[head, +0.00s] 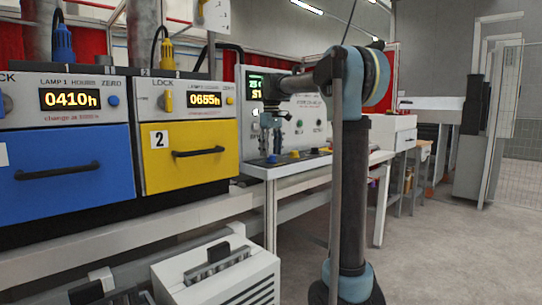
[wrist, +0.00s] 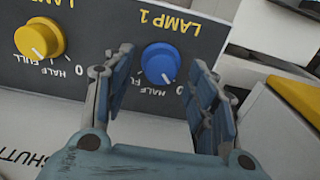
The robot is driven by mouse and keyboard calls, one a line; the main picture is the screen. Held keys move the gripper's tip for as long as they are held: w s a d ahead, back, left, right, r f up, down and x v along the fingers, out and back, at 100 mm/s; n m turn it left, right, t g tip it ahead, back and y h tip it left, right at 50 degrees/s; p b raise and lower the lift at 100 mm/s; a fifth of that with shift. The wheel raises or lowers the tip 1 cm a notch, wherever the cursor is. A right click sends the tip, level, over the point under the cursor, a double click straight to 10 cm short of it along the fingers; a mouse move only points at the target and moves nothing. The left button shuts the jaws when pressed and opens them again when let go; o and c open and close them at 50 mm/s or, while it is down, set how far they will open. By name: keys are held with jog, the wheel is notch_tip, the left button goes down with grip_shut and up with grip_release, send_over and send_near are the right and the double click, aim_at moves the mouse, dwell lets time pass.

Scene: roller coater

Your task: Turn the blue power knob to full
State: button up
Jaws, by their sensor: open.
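The blue power knob (wrist: 161,63) sits on a dark panel under the label LAMP 1, which appears upside down in the wrist view. Its white pointer mark is toward the lower right, between HALF and 0. My gripper (wrist: 159,68) is open, with one finger to each side of the blue knob; I cannot tell whether either finger touches it. In the head view, my gripper (head: 273,140) points down just above the small blue knob (head: 273,158) on the control ledge.
A yellow knob (wrist: 39,39) sits beside the blue one on the same panel. A white control box (head: 300,115) stands behind the ledge. The blue drawer (head: 65,175) and yellow drawer (head: 190,155) are at left. Open floor lies at right.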

jog(key=shift+f, duration=0.7)
jog(key=shift+c, duration=0.4)
jog(key=c, duration=1)
jog(key=shift+o, duration=0.2)
